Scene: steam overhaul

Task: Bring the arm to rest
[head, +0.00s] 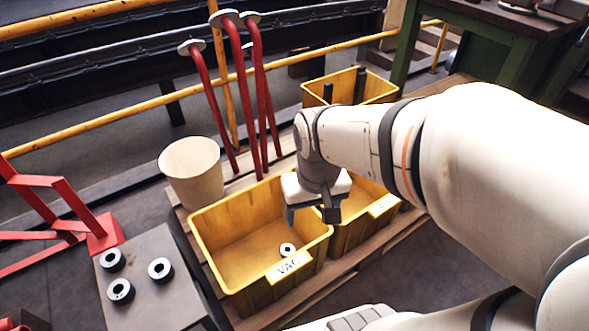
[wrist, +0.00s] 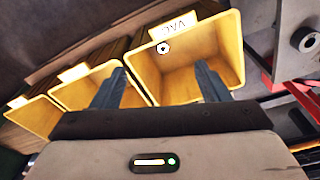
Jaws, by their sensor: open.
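My gripper (head: 314,212) is above the right part of the yellow bin with the "VAC" label (head: 262,237). Its jaws are apart with nothing between them. The wrist view also shows my gripper (wrist: 160,92) with both fingers spread and the VAC bin (wrist: 205,72) beyond them. One small dark ring with a pale face (head: 287,249) lies in that bin near the label; it also shows in the wrist view (wrist: 163,47). My arm reaches in from the right of the head view.
Another yellow bin (head: 352,228) stands right of the VAC bin, partly hidden by my arm; a third yellow bin (head: 318,93) is behind. A beige bucket (head: 192,172), red rods (head: 256,90) and a yellow railing (head: 130,109) stand nearby. Three rings sit on a grey table (head: 165,300).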

